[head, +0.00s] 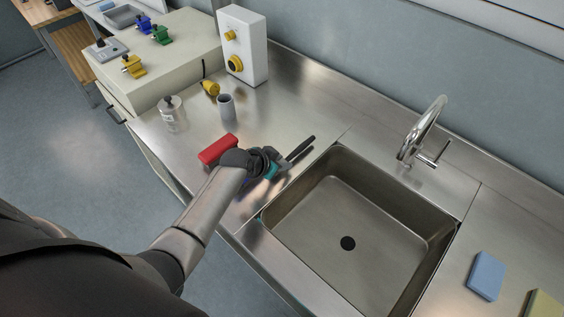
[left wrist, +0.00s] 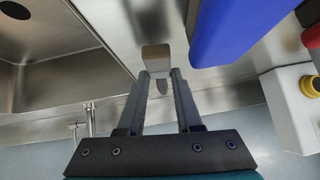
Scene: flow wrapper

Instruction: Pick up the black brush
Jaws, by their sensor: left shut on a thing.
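My left gripper (head: 287,160) reaches over the steel counter just left of the sink, and its arm hides part of what is there. Most of the brush is hidden. My right gripper is in neither view.
A red block-like thing (head: 218,149) lies close to my left wrist; a large blue surface (left wrist: 235,30) is close in the wrist view. The sink (head: 345,230) is right of the gripper. A grey cup (head: 226,107) and clear bottle (head: 172,115) stand behind. A blue sponge (head: 487,276) lies at right.

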